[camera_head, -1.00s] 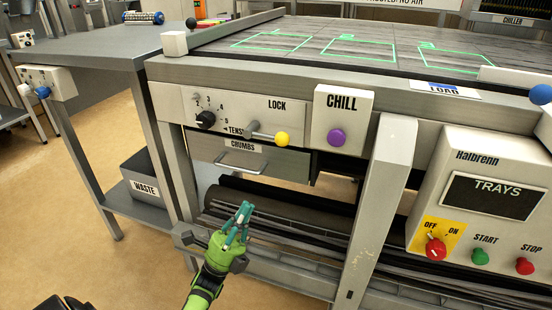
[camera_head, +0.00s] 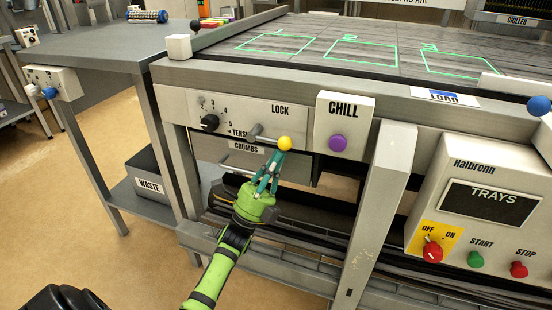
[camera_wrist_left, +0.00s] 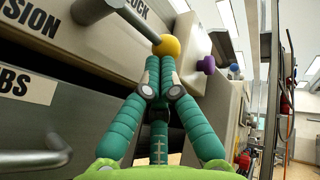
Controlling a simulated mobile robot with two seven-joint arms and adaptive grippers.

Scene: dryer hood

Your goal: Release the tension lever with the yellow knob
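The tension lever (camera_head: 268,138) is a short grey rod on the grey front panel. It ends in a yellow knob (camera_head: 285,143) and points right and slightly down, below the word LOCK and beside the word TENSION. My left gripper (camera_head: 277,158), with teal fingers, is just below the knob. In the left wrist view the yellow knob (camera_wrist_left: 167,46) is right beyond the fingertips (camera_wrist_left: 160,62), which are drawn together with nothing seen between them. Whether they touch the knob I cannot tell.
A black dial (camera_head: 209,122) is left of the lever. A CHILL box (camera_head: 344,112) with a purple knob (camera_head: 338,143) is close on the right. The CRUMBS drawer (camera_head: 225,152) with its bar handle lies below. A slanted grey post (camera_head: 375,200) stands further right.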

